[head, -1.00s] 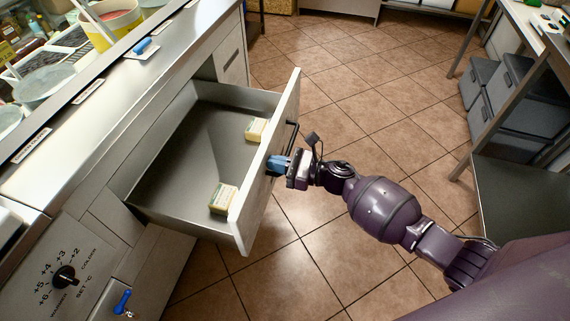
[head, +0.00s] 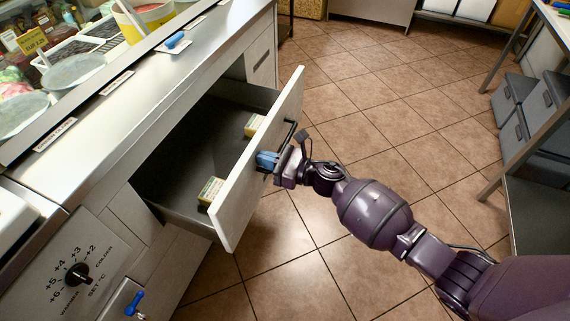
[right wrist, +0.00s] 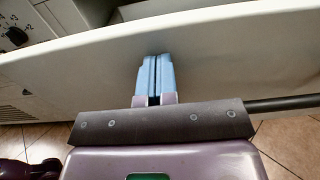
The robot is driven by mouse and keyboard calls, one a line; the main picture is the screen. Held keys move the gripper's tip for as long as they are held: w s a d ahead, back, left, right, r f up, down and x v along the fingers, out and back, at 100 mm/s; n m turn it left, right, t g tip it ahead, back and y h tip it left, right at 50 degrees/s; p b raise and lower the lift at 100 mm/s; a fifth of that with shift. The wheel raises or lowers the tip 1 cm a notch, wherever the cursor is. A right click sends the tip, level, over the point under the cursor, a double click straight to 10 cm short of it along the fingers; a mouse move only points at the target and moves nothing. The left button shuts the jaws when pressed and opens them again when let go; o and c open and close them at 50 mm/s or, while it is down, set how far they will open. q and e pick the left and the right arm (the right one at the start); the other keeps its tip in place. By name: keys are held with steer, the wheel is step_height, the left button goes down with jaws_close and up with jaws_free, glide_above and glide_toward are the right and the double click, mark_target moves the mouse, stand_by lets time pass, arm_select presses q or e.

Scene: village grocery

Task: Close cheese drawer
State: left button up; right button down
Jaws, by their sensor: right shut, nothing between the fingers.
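The cheese drawer (head: 262,165) stands partly open from the steel counter, its white front facing right. Two small cheese packs lie in it: one (head: 253,124) near the far end and one (head: 210,191) near the close end, both by the front panel. My right gripper (head: 266,160) is shut and empty, its blue fingertips against the outer face of the drawer front. In the right wrist view the shut blue fingers (right wrist: 154,78) meet the white panel (right wrist: 220,45). The dark bar handle (head: 294,138) is beside the gripper, not held. My left gripper is not in view.
The counter top (head: 140,97) runs along the left, with a temperature knob (head: 77,273) and a blue-handled valve (head: 134,303) on its front. Grey bins (head: 540,108) stand under a table at the right. The tiled floor (head: 380,110) between is clear.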

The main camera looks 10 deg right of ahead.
arm_select(q)
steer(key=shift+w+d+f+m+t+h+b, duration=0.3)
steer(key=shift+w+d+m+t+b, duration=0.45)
steer(key=shift+b, duration=2.35)
arm_select(e)
steer(key=x, duration=2.1)
steer(key=shift+w+a+r, duration=0.2)
steer(key=shift+w+a, duration=0.05)
steer(key=shift+w, duration=0.1)
